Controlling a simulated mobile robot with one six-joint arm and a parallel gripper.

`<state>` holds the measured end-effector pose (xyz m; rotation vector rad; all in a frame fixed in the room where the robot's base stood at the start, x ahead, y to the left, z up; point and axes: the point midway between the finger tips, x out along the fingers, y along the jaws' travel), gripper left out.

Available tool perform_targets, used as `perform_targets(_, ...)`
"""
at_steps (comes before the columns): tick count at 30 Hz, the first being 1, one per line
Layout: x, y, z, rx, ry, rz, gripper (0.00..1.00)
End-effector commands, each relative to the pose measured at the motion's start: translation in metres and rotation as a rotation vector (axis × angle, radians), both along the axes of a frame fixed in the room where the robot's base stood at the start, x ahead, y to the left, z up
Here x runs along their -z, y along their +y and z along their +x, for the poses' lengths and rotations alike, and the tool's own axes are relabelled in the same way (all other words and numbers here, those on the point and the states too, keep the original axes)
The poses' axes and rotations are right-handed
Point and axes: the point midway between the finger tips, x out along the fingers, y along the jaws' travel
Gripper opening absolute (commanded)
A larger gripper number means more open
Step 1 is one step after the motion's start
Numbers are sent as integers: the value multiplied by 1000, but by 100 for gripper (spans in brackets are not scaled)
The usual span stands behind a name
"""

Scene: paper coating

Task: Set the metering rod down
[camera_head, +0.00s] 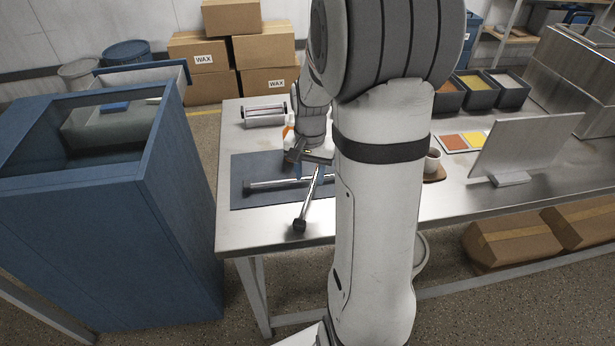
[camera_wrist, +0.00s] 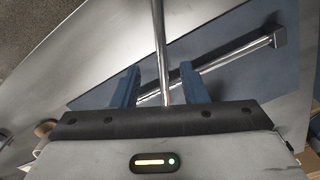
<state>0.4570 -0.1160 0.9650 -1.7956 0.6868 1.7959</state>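One shiny rod (camera_head: 309,197) with a dark end block runs from beneath my gripper (camera_head: 311,170) toward the table's front edge. In the wrist view this rod (camera_wrist: 160,45) passes between my two blue fingers, with a visible gap on each side. My gripper (camera_wrist: 160,82) is open around it, low over the table. A second silver rod (camera_head: 275,184) lies across the dark blue mat (camera_head: 245,168); it also shows in the wrist view (camera_wrist: 235,53). The first rod crosses in front of it. I cannot tell whether the first rod touches the mat, and its far end is hidden.
A roller device (camera_head: 264,116) stands at the back left of the table, with an orange-and-white bottle (camera_head: 288,128) beside my wrist. A cup (camera_head: 432,160), colour cards (camera_head: 464,141) and a tilted panel (camera_head: 528,146) are to the right. A blue cabinet (camera_head: 180,230) stands left.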

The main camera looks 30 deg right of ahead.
Motion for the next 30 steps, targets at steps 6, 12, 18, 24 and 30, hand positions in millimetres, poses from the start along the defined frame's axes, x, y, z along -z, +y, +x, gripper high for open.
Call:
perform_targets(6, 24, 0, 1, -1, 4, 1, 40)
perform_targets(12, 49, -3, 5, -2, 4, 1, 40)
perform_targets(18, 71, -3, 6, -4, 0, 1, 40)
perform_targets(24, 72, -3, 7, -5, -2, 1, 40)
perform_targets(30, 72, -3, 7, -5, -2, 1, 27)
